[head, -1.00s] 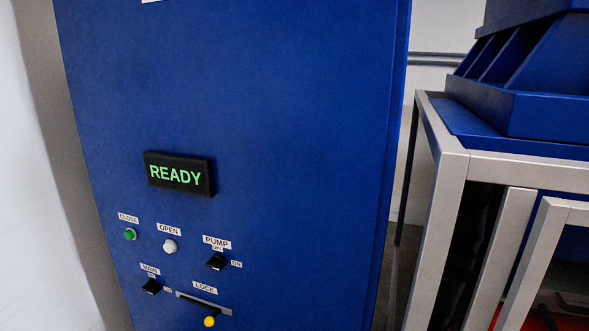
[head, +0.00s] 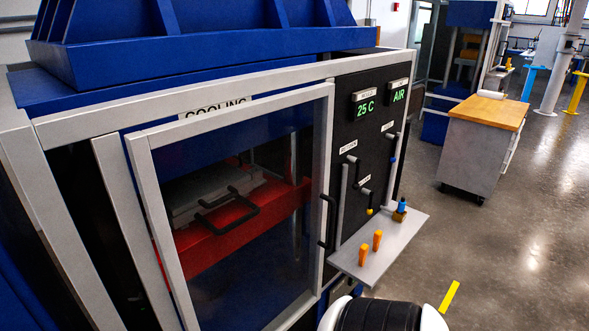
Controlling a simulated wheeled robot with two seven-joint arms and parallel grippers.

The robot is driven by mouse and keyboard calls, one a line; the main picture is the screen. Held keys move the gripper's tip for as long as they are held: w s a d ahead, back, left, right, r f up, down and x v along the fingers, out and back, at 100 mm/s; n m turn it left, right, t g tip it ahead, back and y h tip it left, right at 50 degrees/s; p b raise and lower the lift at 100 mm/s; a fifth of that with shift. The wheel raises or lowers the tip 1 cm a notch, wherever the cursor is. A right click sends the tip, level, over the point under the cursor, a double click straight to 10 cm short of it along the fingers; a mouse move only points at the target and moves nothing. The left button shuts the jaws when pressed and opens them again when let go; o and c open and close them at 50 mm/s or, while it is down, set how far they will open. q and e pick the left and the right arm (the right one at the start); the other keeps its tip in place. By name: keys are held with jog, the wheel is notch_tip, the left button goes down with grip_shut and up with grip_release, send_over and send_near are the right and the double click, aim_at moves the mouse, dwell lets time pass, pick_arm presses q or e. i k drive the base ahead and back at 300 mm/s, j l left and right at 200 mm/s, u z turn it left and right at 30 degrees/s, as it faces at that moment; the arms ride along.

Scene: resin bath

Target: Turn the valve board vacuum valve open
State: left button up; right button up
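The valve board (head: 372,130) is the black panel on the right side of the blue and grey machine. It carries two lit displays, one reading 25 C (head: 365,108) and one reading AIR (head: 399,96). Below them are small white labels, pipes and small valve handles. One black handle (head: 352,159) sits under the left label (head: 348,147), and another handle (head: 366,191) sits lower. The labels are too small to read for certain, so I cannot tell which handle is the vacuum valve or how it is set. Neither gripper is in view.
A grey shelf (head: 350,262) with orange pegs (head: 377,240) juts out below the board. A wood-topped cabinet (head: 480,150) stands at right. Grey floor between is open.

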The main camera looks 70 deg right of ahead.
aim_at(369, 211)
jog(key=z, duration=2.7)
